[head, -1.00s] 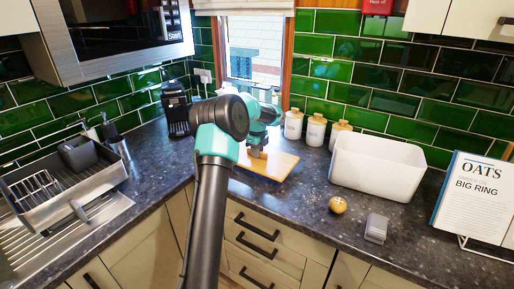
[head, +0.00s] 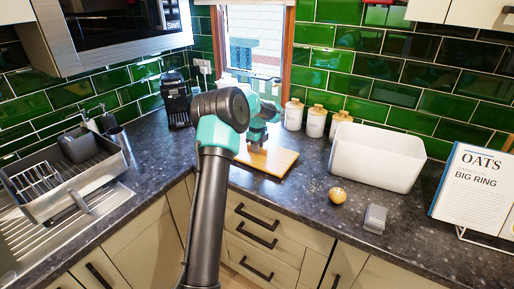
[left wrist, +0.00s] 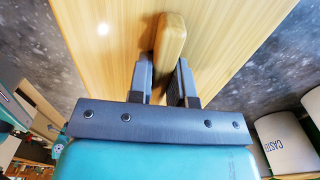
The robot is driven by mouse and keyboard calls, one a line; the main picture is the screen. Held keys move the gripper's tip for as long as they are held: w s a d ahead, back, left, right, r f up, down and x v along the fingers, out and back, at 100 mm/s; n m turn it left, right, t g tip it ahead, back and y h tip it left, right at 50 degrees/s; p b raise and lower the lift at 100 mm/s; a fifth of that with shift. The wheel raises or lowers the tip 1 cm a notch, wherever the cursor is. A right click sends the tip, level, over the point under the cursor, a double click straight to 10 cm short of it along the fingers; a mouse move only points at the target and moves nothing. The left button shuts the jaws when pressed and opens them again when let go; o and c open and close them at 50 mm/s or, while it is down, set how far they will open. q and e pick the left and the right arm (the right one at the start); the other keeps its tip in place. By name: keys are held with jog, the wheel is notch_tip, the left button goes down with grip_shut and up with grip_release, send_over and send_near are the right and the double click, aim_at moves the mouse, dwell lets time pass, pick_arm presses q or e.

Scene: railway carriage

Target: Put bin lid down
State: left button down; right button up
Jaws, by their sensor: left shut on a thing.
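The bin lid (head: 279,164) is a flat light-wood board near the counter's inner corner, in front of the window. It looks level. I cannot tell if it rests fully on the counter. My left gripper (head: 256,141) is above it, shut on its upright wooden handle. In the left wrist view the handle (left wrist: 171,38) stands between the two fingers (left wrist: 163,80), with the lid's board (left wrist: 110,40) spread around it. The white bin (head: 375,166) stands to the right, open on top. My right gripper is not in view.
Several white canisters (head: 315,121) with wooden tops stand behind the lid. A round yellowish thing (head: 337,195) and a small grey box (head: 375,218) lie in front of the bin. A book (head: 472,190) is at right. A dish rack (head: 68,175) and sink are at left.

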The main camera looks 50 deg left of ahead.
pick_arm(q)
jog(key=shift+f, duration=0.15)
jog(key=c, duration=1)
grip_release()
jog(key=shift+o, duration=0.2)
jog(key=c, duration=0.4)
jog(key=shift+r, duration=2.5)
jog(key=shift+r, duration=0.15)
jog(key=shift+r, duration=2.35)
